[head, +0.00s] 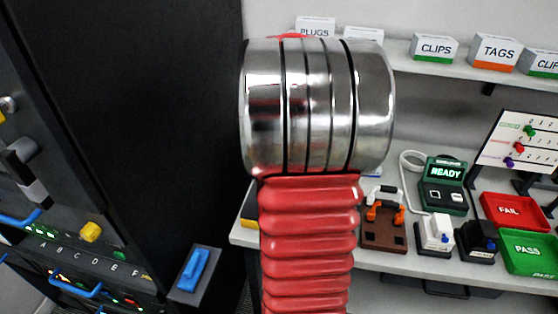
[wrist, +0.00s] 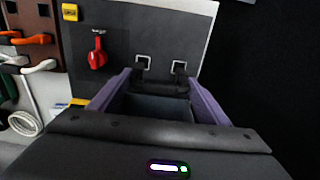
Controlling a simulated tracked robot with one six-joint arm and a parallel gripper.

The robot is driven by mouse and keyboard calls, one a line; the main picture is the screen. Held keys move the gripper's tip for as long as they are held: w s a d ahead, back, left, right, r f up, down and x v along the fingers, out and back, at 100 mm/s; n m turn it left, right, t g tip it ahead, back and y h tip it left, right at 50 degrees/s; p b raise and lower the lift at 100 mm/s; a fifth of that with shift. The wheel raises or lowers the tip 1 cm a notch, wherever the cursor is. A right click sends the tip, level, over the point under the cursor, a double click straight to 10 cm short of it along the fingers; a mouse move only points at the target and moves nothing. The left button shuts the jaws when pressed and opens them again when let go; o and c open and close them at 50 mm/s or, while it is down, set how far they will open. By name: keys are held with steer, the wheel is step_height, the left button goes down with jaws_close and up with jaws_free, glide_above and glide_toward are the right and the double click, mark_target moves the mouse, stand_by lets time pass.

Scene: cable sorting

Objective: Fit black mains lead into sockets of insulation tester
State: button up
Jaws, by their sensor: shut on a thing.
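In the wrist view my gripper (wrist: 159,82) has its purple fingers closed on a dark piece, which I take for the black mains lead (wrist: 160,87); its shape is mostly lost in shadow. It is at a dark grey panel (wrist: 125,25) with a red lever (wrist: 97,55) and two small silver square frames (wrist: 143,60) just beyond the fingertips. No label shows, so I cannot tell if this panel is the insulation tester, or whether the lead is seated. In the head view my red arm hides the gripper and this spot. A dark green unit reading READY (head: 445,185) stands on the bench there.
A brown board with orange clamps (head: 384,235), white and black blocks (head: 437,234), red FAIL (head: 510,211) and green PASS (head: 528,251) trays stand on the bench (head: 400,262). A white cable coil (wrist: 25,122) lies left in the wrist view. A tall black cabinet (head: 150,110) is left.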

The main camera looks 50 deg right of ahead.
steer(key=shift+f, duration=1)
steer(key=shift+w+f, duration=0.1)
steer(key=shift+f, duration=0.7)
stand_by(2.4)
steer(key=o, duration=1.2)
steer(key=shift+o, duration=1)
steer(key=shift+w+r, duration=0.1)
steer(key=shift+r, duration=3.9)
